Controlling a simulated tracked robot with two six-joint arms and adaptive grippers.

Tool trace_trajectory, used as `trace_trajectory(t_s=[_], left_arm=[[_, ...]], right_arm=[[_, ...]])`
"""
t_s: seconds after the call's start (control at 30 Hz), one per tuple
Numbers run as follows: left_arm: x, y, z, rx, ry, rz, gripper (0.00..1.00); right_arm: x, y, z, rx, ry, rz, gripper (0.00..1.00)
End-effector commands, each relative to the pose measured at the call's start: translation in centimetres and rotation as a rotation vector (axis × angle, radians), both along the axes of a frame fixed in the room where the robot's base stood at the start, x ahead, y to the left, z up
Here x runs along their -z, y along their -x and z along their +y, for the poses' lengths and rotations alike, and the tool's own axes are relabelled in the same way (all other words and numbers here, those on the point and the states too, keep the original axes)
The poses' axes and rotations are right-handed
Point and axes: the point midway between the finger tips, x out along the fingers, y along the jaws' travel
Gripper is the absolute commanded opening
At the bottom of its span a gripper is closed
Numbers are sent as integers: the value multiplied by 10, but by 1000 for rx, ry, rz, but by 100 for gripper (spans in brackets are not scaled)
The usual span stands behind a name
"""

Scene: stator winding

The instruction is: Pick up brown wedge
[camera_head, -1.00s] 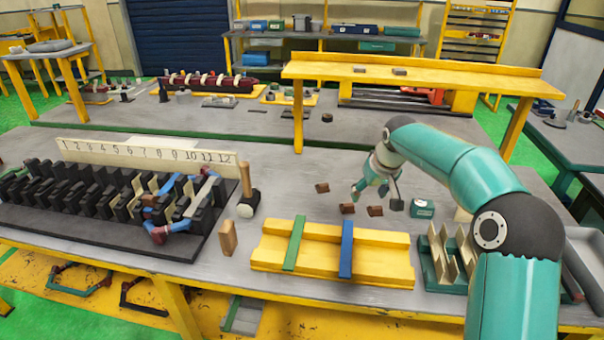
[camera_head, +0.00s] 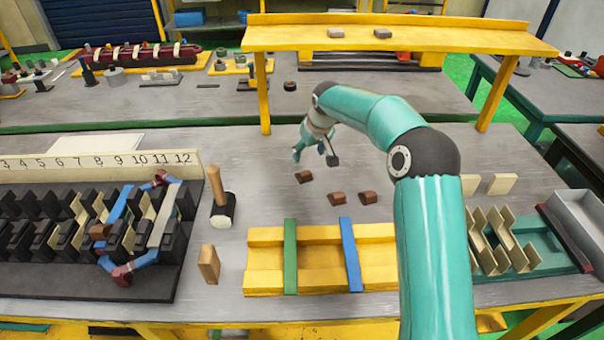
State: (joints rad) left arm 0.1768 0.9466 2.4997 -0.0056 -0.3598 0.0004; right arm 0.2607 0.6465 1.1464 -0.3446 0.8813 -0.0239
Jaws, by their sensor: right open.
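Three small brown wedges lie on the grey table: one (camera_head: 304,177) nearest my gripper, one (camera_head: 337,199) in the middle and one (camera_head: 368,197) to the right, beside my arm. Another brown piece (camera_head: 99,231) sits in the black slotted stator fixture (camera_head: 150,280). My right gripper (camera_head: 315,157) is open and empty, just behind the nearest wedge in the picture, with its fingers spread. It appears above the table, but its exact height is hard to tell. My left gripper is not in view.
A mallet (camera_head: 218,200) and a tan wooden block (camera_head: 209,263) stand left of the wedges. A yellow tray (camera_head: 265,270) with green and blue strips lies in front. A yellow raised shelf (camera_head: 400,38) stands behind. Cream folded parts (camera_head: 500,240) are at right.

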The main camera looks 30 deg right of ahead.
Motion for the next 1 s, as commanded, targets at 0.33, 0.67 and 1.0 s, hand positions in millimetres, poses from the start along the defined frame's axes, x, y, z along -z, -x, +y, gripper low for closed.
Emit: trace_trajectory(t_s=[0.33, 0.67, 1.0], left_arm=[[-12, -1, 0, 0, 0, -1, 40], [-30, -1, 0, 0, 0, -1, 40], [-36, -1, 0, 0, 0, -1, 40]], right_arm=[[50, -18, -7, 8, 0, 0, 65], [78, -23, -9, 8, -2, 4, 65], [104, -33, -11, 9, 0, -1, 65]])
